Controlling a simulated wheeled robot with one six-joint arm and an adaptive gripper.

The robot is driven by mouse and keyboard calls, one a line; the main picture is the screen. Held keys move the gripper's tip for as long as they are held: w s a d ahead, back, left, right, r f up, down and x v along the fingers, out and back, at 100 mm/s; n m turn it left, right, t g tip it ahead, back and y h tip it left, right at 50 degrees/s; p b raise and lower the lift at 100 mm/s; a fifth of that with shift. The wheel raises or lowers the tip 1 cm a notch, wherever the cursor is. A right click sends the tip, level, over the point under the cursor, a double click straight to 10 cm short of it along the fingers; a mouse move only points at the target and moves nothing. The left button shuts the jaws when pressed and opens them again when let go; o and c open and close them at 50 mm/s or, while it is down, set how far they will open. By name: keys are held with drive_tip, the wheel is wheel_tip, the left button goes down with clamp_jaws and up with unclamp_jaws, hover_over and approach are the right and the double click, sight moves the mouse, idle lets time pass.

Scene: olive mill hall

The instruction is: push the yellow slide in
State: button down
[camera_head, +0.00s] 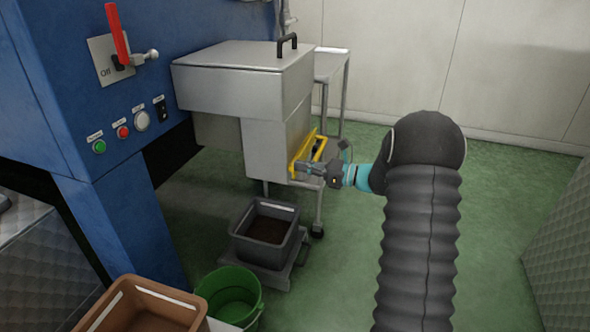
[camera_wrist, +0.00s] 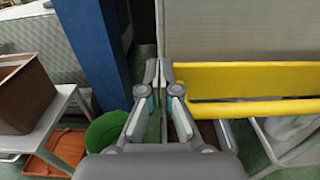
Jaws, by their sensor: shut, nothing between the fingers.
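The yellow slide (camera_head: 296,158) is on the lower right side of the steel machine housing (camera_head: 277,128), sticking out a little from its wall. In the wrist view the slide (camera_wrist: 250,80) is a wide yellow plate with a bar along its front, right of my fingers. My gripper (camera_head: 303,167) is at the slide's lower part in the head view. In the wrist view my gripper (camera_wrist: 158,72) has its fingertips together, empty, beside the slide's left end. I cannot tell whether they touch it. My gripper partly hides the slide in the head view.
A grey crate of dark material (camera_head: 265,229) sits on a low trolley below the housing. A green bucket (camera_head: 230,292) and a brown crate (camera_head: 140,309) stand nearer. A blue machine with a red lever (camera_head: 117,35) is at left. Green floor is free at right.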

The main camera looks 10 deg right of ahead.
drive_tip(key=shift+w, duration=0.1)
idle(0.4)
drive_tip(key=v, duration=1.4)
drive_tip(key=shift+d, duration=0.1)
